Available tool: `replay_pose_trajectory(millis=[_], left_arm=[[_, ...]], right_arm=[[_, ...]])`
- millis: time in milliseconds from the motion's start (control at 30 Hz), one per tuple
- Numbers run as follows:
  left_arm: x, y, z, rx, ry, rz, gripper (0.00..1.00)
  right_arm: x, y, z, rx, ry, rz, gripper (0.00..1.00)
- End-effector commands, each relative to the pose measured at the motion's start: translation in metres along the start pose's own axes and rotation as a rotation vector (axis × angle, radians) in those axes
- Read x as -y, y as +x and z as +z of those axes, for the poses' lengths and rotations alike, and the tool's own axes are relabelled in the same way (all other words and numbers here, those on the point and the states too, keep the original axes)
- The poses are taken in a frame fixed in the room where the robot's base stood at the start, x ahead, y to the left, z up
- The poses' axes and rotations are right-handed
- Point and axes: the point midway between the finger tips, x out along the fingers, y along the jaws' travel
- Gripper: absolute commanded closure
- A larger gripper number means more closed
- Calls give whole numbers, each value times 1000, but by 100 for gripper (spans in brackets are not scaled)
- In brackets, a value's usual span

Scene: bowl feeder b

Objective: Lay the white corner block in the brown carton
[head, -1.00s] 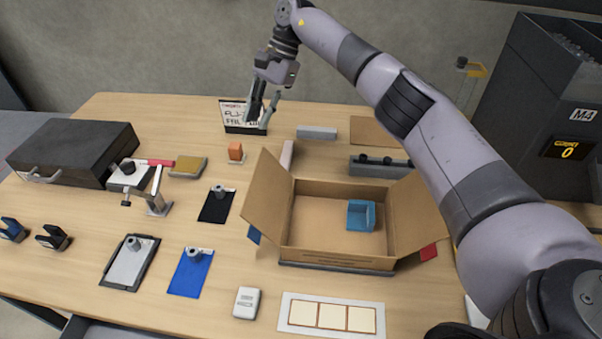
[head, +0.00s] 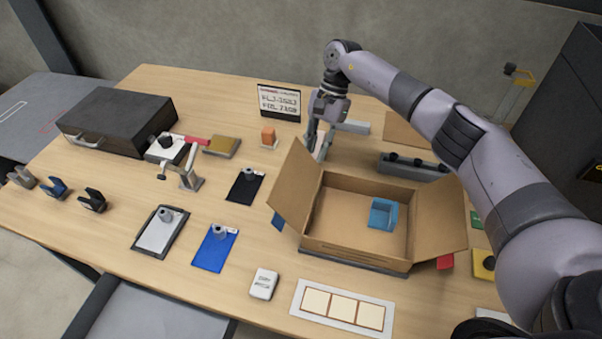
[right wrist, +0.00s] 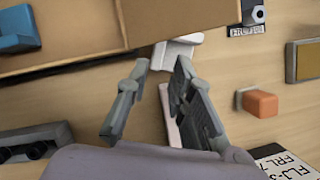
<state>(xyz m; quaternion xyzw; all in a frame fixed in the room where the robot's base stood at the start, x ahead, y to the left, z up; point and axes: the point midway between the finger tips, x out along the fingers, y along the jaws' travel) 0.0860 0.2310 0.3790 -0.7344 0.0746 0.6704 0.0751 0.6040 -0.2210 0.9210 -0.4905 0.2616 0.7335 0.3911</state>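The white corner block (right wrist: 177,52) lies on the table behind the brown carton's left flap. In the right wrist view it shows as pale pieces beyond and between my fingers; in the head view my gripper and the flap hide most of it. My right gripper (head: 318,142) is open, pointing down over the block; its two fingers (right wrist: 158,72) stand apart. I cannot tell whether they touch it. The open brown carton (head: 345,247) holds a blue corner block (head: 383,214) on the right side of its floor. My left gripper is not in view.
The carton's raised left flap (head: 296,185) stands close to my right gripper. An orange block (head: 268,136) and a label sign (head: 279,103) are to the left and behind. A grey block (head: 353,127) lies just right of the gripper.

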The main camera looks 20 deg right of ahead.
Motion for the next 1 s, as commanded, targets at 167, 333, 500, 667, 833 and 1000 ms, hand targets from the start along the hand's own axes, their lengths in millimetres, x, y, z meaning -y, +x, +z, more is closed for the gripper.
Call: replay_pose_trajectory(millis=[167, 333, 500, 667, 833, 1000], left_arm=[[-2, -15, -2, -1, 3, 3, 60], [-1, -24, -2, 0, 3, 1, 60], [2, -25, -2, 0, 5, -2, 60], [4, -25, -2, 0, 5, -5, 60], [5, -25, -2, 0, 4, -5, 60], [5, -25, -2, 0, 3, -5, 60]], right_arm=[[-2, 18, 1, 3, 1, 5, 78], [-2, 43, 0, 2, 0, 2, 78], [-2, 53, -1, 1, 0, 0, 78], [-2, 53, -2, 0, 0, 0, 78], [-2, 53, -2, 0, 0, 0, 90], [-2, 52, -2, 0, 0, 0, 100]])
